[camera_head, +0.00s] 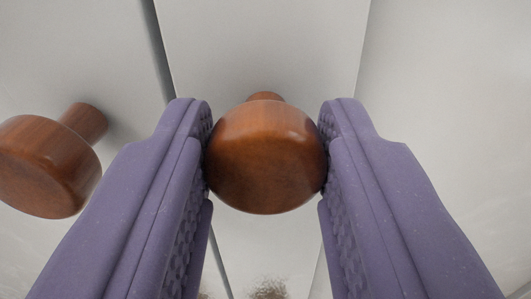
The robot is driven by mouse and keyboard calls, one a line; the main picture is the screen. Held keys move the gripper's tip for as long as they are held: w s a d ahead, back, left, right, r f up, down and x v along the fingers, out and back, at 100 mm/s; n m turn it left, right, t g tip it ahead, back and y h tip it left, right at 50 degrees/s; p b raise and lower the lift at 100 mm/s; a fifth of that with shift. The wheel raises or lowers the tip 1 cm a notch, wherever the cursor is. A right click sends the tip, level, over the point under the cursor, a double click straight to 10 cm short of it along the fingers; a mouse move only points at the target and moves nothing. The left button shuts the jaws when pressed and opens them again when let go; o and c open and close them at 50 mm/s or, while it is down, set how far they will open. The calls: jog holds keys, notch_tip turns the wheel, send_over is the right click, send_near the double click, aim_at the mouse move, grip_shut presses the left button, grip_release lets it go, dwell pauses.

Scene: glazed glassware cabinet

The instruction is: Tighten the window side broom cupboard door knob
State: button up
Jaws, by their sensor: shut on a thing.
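A round brown wooden knob (267,158) sits in the middle of the view, on a pale grey cupboard door (260,45). My gripper (266,155) has purple padded fingers, one on each side of this knob, and is shut on it. Both finger pads touch the knob's sides. The knob's short stem shows just above its head; where it meets the door is mostly hidden behind the head. The picture alone does not tell me whether this is the window side door.
A second wooden knob (47,165) on a stem stands out from the neighbouring pale door at the left, close to my left finger. A dark narrow gap (158,50) runs between the two doors. A plain pale surface (450,90) fills the right side.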

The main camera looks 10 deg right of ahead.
jog(key=m+b, duration=0.1)
jog(key=m, duration=0.8)
jog(key=shift+d, duration=0.1)
jog(key=shift+m, duration=0.4)
dwell(0.4)
jog(key=o, duration=1)
jog(key=shift+o, duration=0.2)
